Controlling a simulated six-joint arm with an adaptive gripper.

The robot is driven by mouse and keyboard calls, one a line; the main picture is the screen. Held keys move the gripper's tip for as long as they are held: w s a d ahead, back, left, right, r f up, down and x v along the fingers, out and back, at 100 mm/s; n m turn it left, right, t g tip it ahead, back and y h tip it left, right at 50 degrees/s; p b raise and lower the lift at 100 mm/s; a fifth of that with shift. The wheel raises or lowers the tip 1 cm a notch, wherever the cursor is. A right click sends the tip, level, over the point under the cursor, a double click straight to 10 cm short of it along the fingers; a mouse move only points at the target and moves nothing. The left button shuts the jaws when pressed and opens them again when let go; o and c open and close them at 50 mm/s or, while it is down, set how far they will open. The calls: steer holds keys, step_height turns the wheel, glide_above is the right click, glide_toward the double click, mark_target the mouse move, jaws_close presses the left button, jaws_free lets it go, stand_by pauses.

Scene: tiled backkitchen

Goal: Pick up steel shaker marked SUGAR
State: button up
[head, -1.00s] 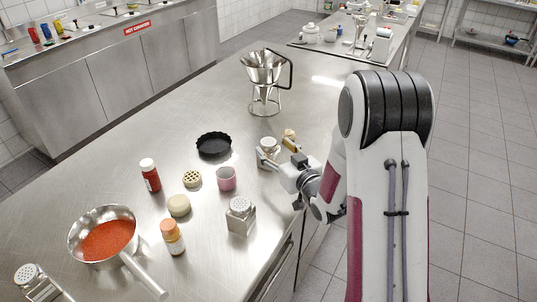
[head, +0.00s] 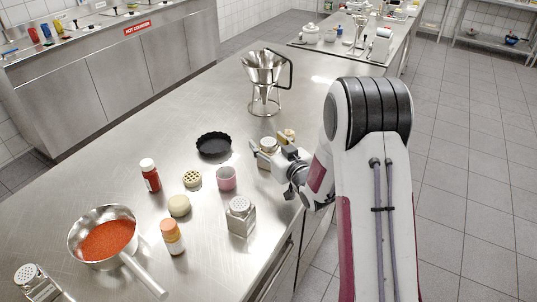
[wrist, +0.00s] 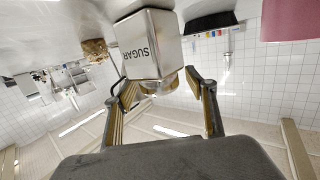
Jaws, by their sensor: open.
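The steel shaker marked SUGAR (wrist: 150,42) shows upside down in the wrist view, its dark lettering on the face toward me. In the head view the shaker (head: 267,147) stands on the steel counter (head: 165,125) near its right edge, partly hidden by my gripper. My gripper (head: 268,152) is open at the shaker, its fingers to either side in the picture. In the wrist view my gripper (wrist: 161,80) has its two fingers spread, with the shaker's lid between or just past the tips. I cannot tell whether either finger touches it.
A small brown lump (head: 290,134) lies close behind the shaker. A pink cup (head: 225,178), black tin (head: 214,144) and second steel shaker (head: 240,216) stand to the left and front. A tall steel funnel on a stand (head: 264,84) is farther back.

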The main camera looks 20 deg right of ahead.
steer(key=c, duration=1.3)
steer(key=shift+r, duration=0.1)
steer(key=shift+r, duration=4.95)
